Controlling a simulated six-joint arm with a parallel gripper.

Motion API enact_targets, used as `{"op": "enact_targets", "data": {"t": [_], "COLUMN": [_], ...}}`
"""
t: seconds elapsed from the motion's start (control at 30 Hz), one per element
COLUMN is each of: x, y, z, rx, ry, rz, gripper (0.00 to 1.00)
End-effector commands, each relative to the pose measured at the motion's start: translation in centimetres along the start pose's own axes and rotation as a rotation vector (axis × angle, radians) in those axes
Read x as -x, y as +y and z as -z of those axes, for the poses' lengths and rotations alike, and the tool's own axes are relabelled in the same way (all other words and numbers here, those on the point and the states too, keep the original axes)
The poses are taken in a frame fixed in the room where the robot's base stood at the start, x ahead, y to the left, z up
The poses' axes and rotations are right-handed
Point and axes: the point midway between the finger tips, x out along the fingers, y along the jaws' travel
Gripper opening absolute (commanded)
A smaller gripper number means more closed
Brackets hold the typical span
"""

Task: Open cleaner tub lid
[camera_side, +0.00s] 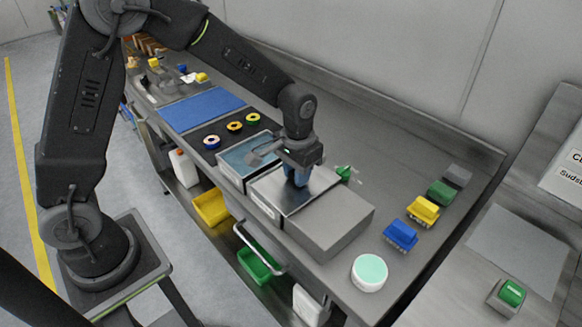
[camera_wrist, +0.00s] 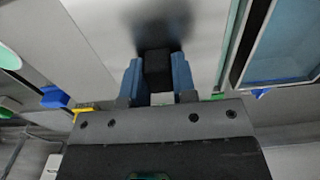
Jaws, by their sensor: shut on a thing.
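A tub with a flat, shiny metal lid (camera_side: 312,192) stands on the bench; a pale label shows on its front. My gripper (camera_side: 297,180) is directly above the lid, pointing down, with blue fingers. In the wrist view, my gripper (camera_wrist: 157,68) is shut on a black block-like handle (camera_wrist: 157,66) against the metal lid (camera_wrist: 200,32). The lid appears flat on the tub; a small gap beneath it cannot be made out. The tub's inside is hidden.
An open basin of blue liquid (camera_side: 238,160) adjoins the tub on the left, and a grey box (camera_side: 335,220) on the right. A round white tub with a mint top (camera_side: 369,272) stands near the front edge. Blue (camera_side: 401,235) and yellow (camera_side: 423,210) brushes lie to the right.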

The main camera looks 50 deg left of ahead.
Motion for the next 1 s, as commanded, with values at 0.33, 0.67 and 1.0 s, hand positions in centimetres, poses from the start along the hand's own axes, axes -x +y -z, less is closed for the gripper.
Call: {"op": "enact_targets", "data": {"t": [0.33, 0.67, 1.0], "x": [0.0, 0.0, 0.0], "y": [8.8, 10.0, 9.9], "z": [0.0, 0.0, 0.0], "rx": [-0.004, 0.001, 0.000], "ry": [-0.001, 0.000, -0.001], "rz": [0.000, 0.000, 0.000], "gripper": [0.00, 0.00, 0.48]}}
